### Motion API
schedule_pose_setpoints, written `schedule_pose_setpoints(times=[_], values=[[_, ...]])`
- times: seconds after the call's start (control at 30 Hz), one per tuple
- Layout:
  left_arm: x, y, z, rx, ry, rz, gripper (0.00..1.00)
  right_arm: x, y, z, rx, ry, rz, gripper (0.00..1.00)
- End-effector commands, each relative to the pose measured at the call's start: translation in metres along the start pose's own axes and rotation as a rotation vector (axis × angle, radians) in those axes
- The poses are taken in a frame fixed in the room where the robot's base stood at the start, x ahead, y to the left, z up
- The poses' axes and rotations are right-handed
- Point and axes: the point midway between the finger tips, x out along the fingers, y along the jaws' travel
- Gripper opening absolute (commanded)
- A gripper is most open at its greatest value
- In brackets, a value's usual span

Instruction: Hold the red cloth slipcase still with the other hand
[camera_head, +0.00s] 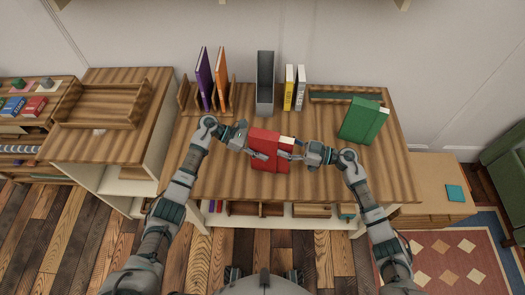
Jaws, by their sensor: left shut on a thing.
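The red cloth slipcase (264,135) stands on the wooden desk near its middle, between my two hands. A cream strip (287,141) shows at its upper right edge; I cannot tell whether this is a book inside. My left gripper (262,155) comes in from the left and is shut on the slipcase at its left side. My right gripper (287,155) reaches in from the right, with its fingertips at the slipcase's right side. Its fingers are too small to tell whether they are open or shut, or touching. The grippers hide part of the slipcase's front.
Behind, purple (205,80) and orange (221,78) books stand in a wooden rack, beside a grey upright holder (265,83) and yellow (289,87) and white (300,88) books. A green box-like book (360,120) stands right. The desk's front left (220,183) is clear.

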Motion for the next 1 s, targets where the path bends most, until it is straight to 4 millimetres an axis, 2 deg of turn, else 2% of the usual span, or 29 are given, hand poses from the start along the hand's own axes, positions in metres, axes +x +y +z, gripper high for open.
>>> schedule_pose_setpoints(times=[0.37, 0.73, 0.83, 1.0], values=[[-0.001, 0.001, -0.001, -0.003, 0.001, 0.005, 0.00, -0.005, 0.000, 0.001, 0.001, -0.003, -0.001, 0.69], [-0.002, 0.001, -0.001, -0.003, 0.002, 0.008, 0.00, -0.061, 0.000, 0.001, 0.001, -0.004, 0.001, 0.69], [-0.002, 0.001, -0.001, -0.002, 0.002, 0.008, 0.00, -0.070, 0.000, 0.001, 0.000, -0.004, 0.001, 0.69], [-0.003, 0.001, -0.001, -0.002, 0.001, 0.008, 0.00, -0.072, 0.000, 0.000, 0.000, -0.002, 0.000, 0.69]])
